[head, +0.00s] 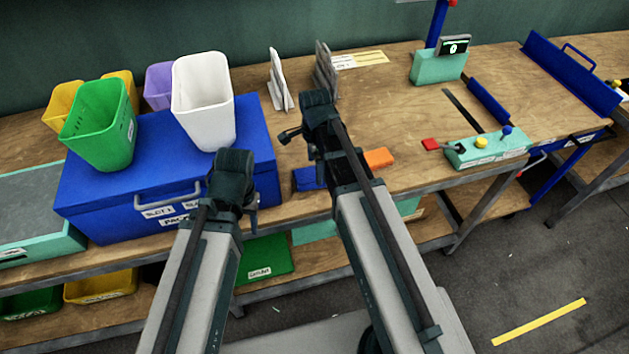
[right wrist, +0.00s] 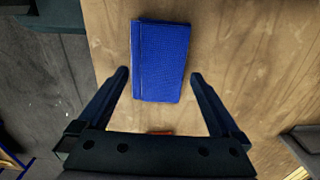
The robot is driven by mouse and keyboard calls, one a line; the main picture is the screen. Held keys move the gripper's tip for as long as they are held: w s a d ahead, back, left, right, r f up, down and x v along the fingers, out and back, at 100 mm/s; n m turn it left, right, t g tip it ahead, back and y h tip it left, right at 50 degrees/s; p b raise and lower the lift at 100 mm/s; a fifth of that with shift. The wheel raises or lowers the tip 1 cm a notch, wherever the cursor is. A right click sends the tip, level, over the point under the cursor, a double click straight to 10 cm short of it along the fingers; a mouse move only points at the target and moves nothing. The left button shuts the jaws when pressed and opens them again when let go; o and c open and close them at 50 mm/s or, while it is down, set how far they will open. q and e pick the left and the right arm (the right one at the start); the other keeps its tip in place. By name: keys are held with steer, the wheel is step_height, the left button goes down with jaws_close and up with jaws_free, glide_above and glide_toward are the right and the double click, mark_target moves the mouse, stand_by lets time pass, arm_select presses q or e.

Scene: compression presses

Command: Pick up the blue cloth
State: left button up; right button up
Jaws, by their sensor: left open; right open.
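The blue cloth (right wrist: 160,60) lies flat and folded into a rectangle on the wooden bench. In the head view the cloth (head: 306,179) shows near the bench's front edge, partly hidden by my right arm. My right gripper (head: 299,145) is open above the bench. In the right wrist view the open fingers of my right gripper (right wrist: 159,75) stand either side of the cloth's near end, with gaps on both sides; nothing is gripped. My left gripper (head: 238,190) is in front of the blue box; its fingers are mostly hidden.
An orange block (head: 379,158) lies right of the cloth. The blue box (head: 100,190) with white (head: 205,100) and green (head: 100,125) bins stands left. A teal control box (head: 490,148) with a red part stands right. Upright grey plates (head: 280,80) stand behind.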

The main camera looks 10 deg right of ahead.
arm_select(q)
step_height(320, 180, down, 3)
steer(key=shift+b, duration=1)
arm_select(e)
step_height(320, 180, down, 3)
arm_select(q)
steer(key=shift+r, duration=0.15)
arm_select(e)
steer(key=shift+r, duration=0.1)
steer(key=c, duration=1.1)
arm_select(q)
steer(key=shift+r, duration=0.1)
arm_select(e)
steer(key=shift+r, duration=0.15)
arm_select(q)
step_height(320, 180, up, 10)
steer(key=p, duration=1)
arm_select(e)
step_height(320, 180, up, 10)
steer(key=shift+f, duration=0.1)
steer(key=o, duration=0.7)
steer(key=shift+c, duration=0.2)
steer(key=c, duration=0.5)
